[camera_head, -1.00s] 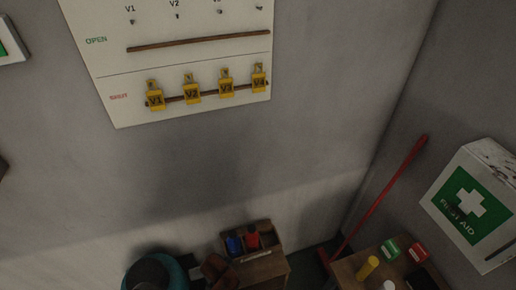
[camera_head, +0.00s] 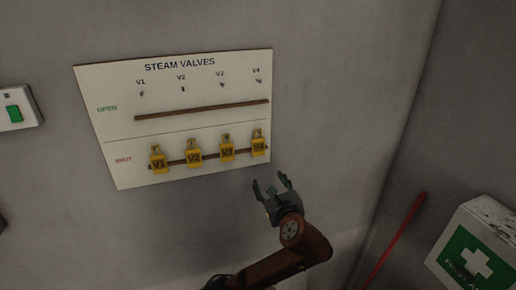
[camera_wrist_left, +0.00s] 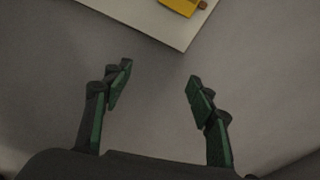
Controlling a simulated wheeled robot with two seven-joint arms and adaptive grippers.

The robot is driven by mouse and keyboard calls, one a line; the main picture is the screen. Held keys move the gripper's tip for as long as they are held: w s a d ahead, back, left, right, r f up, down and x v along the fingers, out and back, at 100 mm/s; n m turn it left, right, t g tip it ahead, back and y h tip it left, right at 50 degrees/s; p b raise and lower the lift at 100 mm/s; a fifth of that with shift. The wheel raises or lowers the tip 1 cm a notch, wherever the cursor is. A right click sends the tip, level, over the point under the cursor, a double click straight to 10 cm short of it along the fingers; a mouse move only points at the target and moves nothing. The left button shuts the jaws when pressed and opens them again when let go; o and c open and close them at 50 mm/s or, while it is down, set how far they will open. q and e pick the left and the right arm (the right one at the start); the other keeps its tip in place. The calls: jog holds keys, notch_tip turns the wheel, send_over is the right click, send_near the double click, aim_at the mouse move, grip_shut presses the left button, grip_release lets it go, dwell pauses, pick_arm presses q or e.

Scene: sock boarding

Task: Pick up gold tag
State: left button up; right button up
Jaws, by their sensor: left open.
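Gold-yellow tags hang in a row in the SHUT part of the white steam valves board: V1 (camera_head: 158,163), V2 (camera_head: 194,156), V3 (camera_head: 227,151) and V4 (camera_head: 259,146). My left gripper (camera_head: 270,183) is open and empty, below and a little right of V4, with its fingers pointing up toward the board. In the left wrist view, the open fingers (camera_wrist_left: 158,84) have bare wall between them. A piece of a yellow tag (camera_wrist_left: 182,5) shows at the top edge, beyond the fingertips. My right gripper is not in view.
The board (camera_head: 120,120) has an upper OPEN rail (camera_head: 200,110) with no tags on it. A switch with a green button (camera_head: 13,114) is on the wall at left. A red pole (camera_head: 398,238) and a first aid box (camera_head: 480,250) are at lower right.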

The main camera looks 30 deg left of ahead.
pick_arm(q)
jog(key=m+y, duration=0.2)
send_near(259, 145)
jog(key=p+x, duration=0.3)
jog(key=x, duration=0.5)
jog(key=shift+a, duration=0.1)
jog(key=shift+w+a, duration=0.2)
jog(key=shift+a, duration=0.05)
jog(key=shift+d, duration=0.1)
jog(key=shift+c, duration=0.4)
jog(key=shift+c, duration=0.7)
jog(key=c, duration=0.6)
jog(key=shift+c, duration=0.2)
